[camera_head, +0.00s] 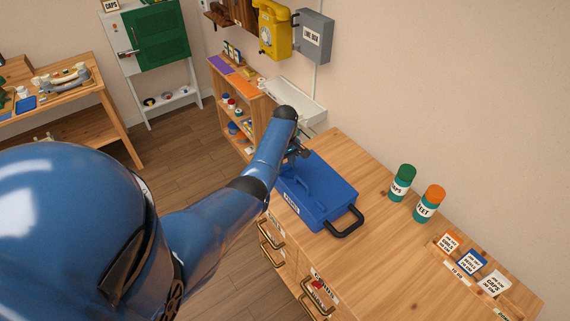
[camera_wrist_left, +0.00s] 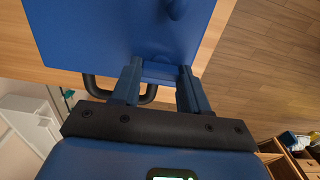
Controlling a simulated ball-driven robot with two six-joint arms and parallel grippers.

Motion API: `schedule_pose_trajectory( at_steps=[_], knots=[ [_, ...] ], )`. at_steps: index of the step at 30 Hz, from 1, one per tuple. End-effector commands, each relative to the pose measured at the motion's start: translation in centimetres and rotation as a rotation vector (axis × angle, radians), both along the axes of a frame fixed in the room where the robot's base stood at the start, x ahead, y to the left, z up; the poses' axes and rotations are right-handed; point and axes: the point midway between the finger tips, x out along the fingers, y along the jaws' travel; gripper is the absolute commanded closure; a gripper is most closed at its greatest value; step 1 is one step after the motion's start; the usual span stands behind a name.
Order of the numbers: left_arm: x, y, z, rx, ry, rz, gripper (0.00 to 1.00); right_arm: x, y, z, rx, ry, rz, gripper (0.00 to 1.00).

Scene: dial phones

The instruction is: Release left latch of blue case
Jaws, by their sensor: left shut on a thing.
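The blue case (camera_head: 322,196) sits shut on the wooden bench, with a blue grip on its lid and a black handle (camera_head: 345,224) at its near right end. My left gripper (camera_head: 299,151) is at the case's far left end, partly hidden by my arm. In the left wrist view the case's lid (camera_wrist_left: 95,30) fills the top, and my left gripper (camera_wrist_left: 160,72) is shut on a blue piece at the case's edge that looks like the left latch. Another black handle (camera_wrist_left: 93,88) shows beside the left finger. My right gripper is not in view.
A green jar with a dark green lid (camera_head: 402,182) and one with an orange lid (camera_head: 429,204) stand right of the case. A card holder (camera_head: 465,264) lies nearer on the bench (camera_head: 385,275). A yellow dial phone (camera_head: 274,28) hangs on the wall beside a grey box (camera_head: 313,38).

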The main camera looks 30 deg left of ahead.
Motion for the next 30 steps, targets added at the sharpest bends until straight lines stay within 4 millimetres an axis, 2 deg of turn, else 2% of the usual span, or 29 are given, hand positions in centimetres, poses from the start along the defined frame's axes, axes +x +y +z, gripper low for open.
schedule_pose_trajectory(
  at_steps=[2,3,8,20,26,30],
  knots=[
    [0.0,0.0,0.0,0.001,-0.001,0.001,0.86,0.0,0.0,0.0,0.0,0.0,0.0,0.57],
    [0.0,0.0,0.0,0.001,-0.001,0.001,0.54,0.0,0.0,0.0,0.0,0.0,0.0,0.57],
    [0.0,0.0,0.0,0.0,-0.001,0.0,0.3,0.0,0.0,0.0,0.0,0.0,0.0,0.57],
    [0.1,0.0,0.4,0.001,-0.001,-0.001,0.3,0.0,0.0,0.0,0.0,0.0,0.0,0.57],
    [0.1,0.0,2.6,0.001,-0.004,-0.001,0.3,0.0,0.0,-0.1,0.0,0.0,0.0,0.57],
    [0.1,0.0,4.9,0.001,-0.005,0.0,0.3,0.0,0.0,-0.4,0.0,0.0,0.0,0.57]
  ],
)
